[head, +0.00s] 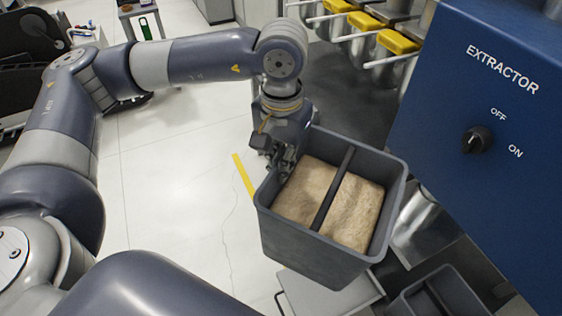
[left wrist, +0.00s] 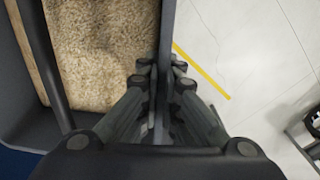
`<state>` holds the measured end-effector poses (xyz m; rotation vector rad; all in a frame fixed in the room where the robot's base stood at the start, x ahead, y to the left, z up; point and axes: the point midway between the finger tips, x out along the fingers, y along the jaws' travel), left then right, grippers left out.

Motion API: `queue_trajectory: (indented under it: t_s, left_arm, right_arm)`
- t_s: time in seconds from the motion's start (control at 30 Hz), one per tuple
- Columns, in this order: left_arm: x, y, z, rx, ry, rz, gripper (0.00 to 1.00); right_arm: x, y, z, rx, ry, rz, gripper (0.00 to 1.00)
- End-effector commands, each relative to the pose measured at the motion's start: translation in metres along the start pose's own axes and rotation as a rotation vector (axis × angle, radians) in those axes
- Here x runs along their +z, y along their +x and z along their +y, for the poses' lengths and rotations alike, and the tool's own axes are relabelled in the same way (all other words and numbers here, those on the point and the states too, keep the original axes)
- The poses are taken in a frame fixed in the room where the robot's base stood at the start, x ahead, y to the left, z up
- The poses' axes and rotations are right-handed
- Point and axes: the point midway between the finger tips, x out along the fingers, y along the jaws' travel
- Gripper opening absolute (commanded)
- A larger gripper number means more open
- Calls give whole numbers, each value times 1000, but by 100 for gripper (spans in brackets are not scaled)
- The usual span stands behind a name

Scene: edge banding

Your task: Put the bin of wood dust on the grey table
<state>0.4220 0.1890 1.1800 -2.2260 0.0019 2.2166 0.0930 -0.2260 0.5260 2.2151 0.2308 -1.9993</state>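The grey bin of wood dust (head: 318,250) is full of pale brown dust (head: 325,200) and has a dark bar across its top. My left gripper (head: 283,160) is shut on the bin's left rim. The left wrist view shows the fingers (left wrist: 160,88) on both sides of the bin wall, with dust on the left. The bin looks roughly level and appears raised above the floor. A small grey table (head: 138,10) stands far off at the top left; I cannot tell if it is the task's table. My right gripper is not in view.
A blue extractor panel (head: 500,110) with a knob stands close on the right. Yellow-handled parts (head: 365,22) are behind the bin. A light grey flat top (head: 325,296) and another dark bin (head: 435,295) are below. Pale floor (head: 175,200) is open at left, with a yellow line.

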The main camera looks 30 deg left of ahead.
Motion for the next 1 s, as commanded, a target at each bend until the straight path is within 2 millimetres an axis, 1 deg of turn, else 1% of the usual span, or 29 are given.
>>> queue_trajectory:
  t_s: [0.3,0.63,0.9,1.0]
  left_arm:
    - [0,2,1,3,4,-1,0]
    - [0,2,0,4,-2,-1,0]
    - [-16,8,-4,7,-125,3,0]
    - [-26,13,-6,11,-200,6,0]
  right_arm:
    - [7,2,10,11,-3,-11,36]
    - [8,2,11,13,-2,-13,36]
    - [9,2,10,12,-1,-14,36]
    - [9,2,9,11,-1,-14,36]
